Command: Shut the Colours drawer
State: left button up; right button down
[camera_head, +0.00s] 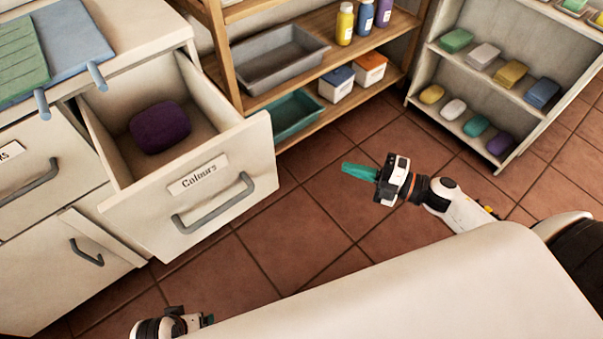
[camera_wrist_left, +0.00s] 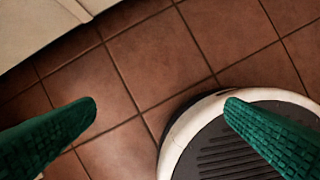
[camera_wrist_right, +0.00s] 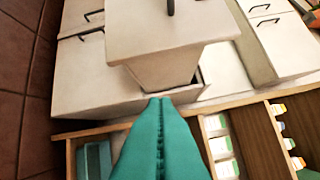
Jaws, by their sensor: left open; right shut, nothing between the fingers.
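The Colours drawer (camera_head: 206,196) stands pulled out of the white cabinet in the head view, with its label and grey bar handle (camera_head: 213,206) on the front. A dark purple block (camera_head: 160,127) lies inside it. The drawer (camera_wrist_right: 160,35) also shows in the right wrist view, beyond the fingertips. My right gripper (camera_head: 345,169) is shut and empty, to the right of the drawer front and apart from it. Its teal fingers (camera_wrist_right: 157,100) are pressed together in the right wrist view. My left gripper (camera_wrist_left: 160,103) is open and empty above the floor; the head view shows only part of it at the bottom edge.
A wooden shelf (camera_head: 318,119) with trays, bottles and small boxes stands right of the cabinet. A white rack (camera_head: 483,134) of coloured blocks is further right. Tiled floor (camera_head: 290,225) is clear before the drawer.

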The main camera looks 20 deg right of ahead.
jog(key=s+a+r+n+g+y+b, duration=0.1)
jog(key=s+a+r+n+g+y, duration=0.2)
jog(key=s+r+n+g, duration=0.15)
jog(key=n, duration=0.1)
send_near(271, 159)
jog(key=s+a, duration=0.2)
jog(key=a, duration=0.2)
jog(key=shift+t, duration=0.35)
jog(key=shift+w+a+f, duration=0.1)
jog(key=shift+w+a, duration=0.15)
jog(key=shift+w, duration=0.45)
jog(key=shift+w+a+r, duration=0.1)
jog(key=shift+w+a, duration=0.15)
jog(key=shift+w, duration=0.45)
jog(key=shift+w+a+f, duration=0.1)
jog(key=shift+w+a, duration=0.15)
jog(key=shift+w, duration=0.5)
pick_arm(q)
jog(key=r, duration=0.5)
jog(key=shift+d+r, duration=0.25)
jog(key=shift+s, duration=0.15)
